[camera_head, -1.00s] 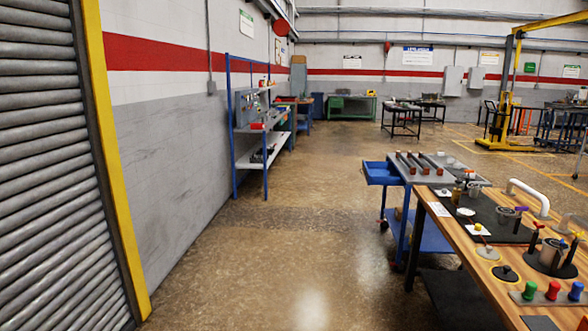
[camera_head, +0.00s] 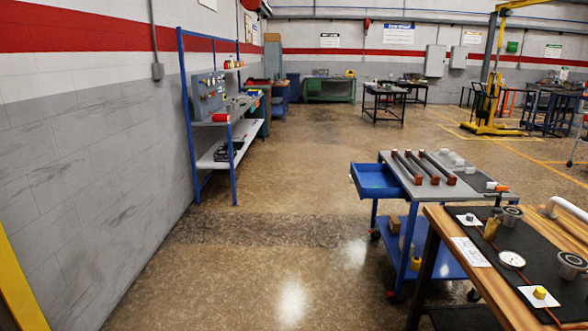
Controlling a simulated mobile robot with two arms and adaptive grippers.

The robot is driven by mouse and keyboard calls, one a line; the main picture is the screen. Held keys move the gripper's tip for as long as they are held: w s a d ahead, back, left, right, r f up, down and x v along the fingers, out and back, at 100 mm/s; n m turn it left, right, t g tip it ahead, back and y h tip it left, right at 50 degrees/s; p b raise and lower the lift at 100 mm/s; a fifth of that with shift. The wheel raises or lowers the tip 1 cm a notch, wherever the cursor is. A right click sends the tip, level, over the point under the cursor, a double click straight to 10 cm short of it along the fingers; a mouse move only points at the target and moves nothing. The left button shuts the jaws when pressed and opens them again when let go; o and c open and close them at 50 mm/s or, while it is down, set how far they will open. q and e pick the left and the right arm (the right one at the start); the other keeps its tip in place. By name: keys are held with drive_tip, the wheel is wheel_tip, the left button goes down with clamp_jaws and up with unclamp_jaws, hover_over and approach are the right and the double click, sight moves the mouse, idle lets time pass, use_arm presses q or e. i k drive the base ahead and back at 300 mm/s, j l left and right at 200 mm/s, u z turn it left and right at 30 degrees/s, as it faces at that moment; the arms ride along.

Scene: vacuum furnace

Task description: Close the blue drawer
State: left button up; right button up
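The blue drawer (camera_head: 378,183) sticks out from the left side of a blue and grey cart (camera_head: 436,184), right of the middle in the head view. The drawer is open and its tray looks empty. Dark bars with reddish-brown ends and small white pieces lie on the cart's grey top. Neither of my grippers shows in the head view. The cart stands some way ahead, and no arm is near the drawer.
A wooden workbench (camera_head: 487,289) with gauges and fittings stands at the front right, close to the cart. A blue-framed shelf (camera_head: 214,160) lines the left wall. The floor (camera_head: 270,240) between shelf and cart is clear. A yellow hoist (camera_head: 489,95) stands farther back.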

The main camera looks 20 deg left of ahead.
sight(365, 175)
drive_tip(key=i+j, duration=0.2)
drive_tip(key=i, duration=0.25)
drive_tip(key=i+j+u, duration=0.1)
drive_tip(key=i, duration=0.35)
drive_tip(key=i+j, duration=0.3)
drive_tip(key=i, duration=0.15)
drive_tip(key=i+j, duration=0.15)
drive_tip(key=i, duration=0.3)
drive_tip(key=i+j, duration=0.15)
drive_tip(key=i, duration=0.25)
drive_tip(key=i+j+z, duration=0.1)
drive_tip(key=i, duration=0.25)
